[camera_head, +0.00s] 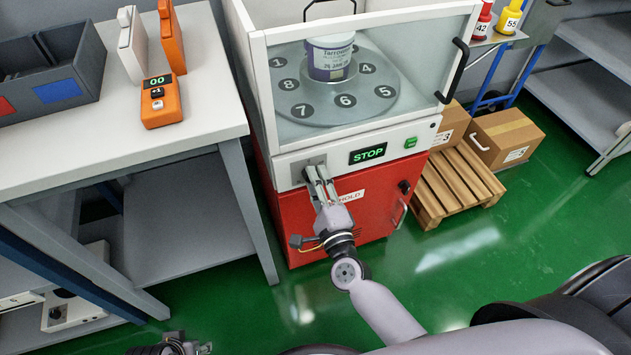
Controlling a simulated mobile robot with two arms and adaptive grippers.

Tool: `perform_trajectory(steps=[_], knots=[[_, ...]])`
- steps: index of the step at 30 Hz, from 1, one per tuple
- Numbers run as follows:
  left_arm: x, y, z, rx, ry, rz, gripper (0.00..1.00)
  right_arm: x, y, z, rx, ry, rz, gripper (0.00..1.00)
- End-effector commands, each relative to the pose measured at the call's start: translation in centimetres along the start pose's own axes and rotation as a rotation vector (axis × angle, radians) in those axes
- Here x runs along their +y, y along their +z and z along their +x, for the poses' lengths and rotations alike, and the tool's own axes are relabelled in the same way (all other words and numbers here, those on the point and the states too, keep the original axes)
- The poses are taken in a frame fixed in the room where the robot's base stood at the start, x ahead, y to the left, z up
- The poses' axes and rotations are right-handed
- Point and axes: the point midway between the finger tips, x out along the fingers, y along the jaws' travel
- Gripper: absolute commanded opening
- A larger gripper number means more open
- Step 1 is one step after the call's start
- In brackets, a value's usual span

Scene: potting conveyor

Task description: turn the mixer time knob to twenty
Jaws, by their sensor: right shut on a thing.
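The mixer (284,163) is a white glass-fronted cabinet on a red base. Its front panel has a dark display (367,153) reading STOP in green and a green button (410,143) to the right. My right gripper (315,174) reaches to the left part of this panel and is shut on the time knob there. The fingers hide the knob and its scale, so I cannot read its setting. My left gripper (188,346) shows only in part at the bottom edge, and its fingers are not clear.
A numbered turntable (386,88) inside the mixer bears a white and purple tub (330,58). A workbench (205,100) with an orange counter (160,104) stands left. A pallet (455,185) and cardboard boxes (505,137) stand right. Green floor is clear in front on the right.

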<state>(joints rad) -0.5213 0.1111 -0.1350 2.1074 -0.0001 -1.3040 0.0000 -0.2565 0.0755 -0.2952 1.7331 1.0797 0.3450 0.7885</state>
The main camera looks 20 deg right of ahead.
Motion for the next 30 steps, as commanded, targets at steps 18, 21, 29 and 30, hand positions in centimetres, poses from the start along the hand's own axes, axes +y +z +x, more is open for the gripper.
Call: perform_trajectory(steps=[18,21,29,30], knots=[[0.01,0.25,0.08,-0.007,0.000,0.001,0.40,0.08,-0.07,-0.04,0.002,0.002,0.007,0.41],[0.02,0.26,0.09,-0.007,0.000,0.001,0.40,0.06,-0.05,-0.03,0.001,0.001,0.006,0.48],[0.05,0.31,0.11,-0.008,0.001,0.002,0.40,0.02,-0.02,-0.01,0.001,0.001,0.006,0.50],[0.02,0.47,0.15,-0.011,0.000,0.004,0.40,0.02,-0.02,-0.03,0.001,0.001,0.006,0.50]])
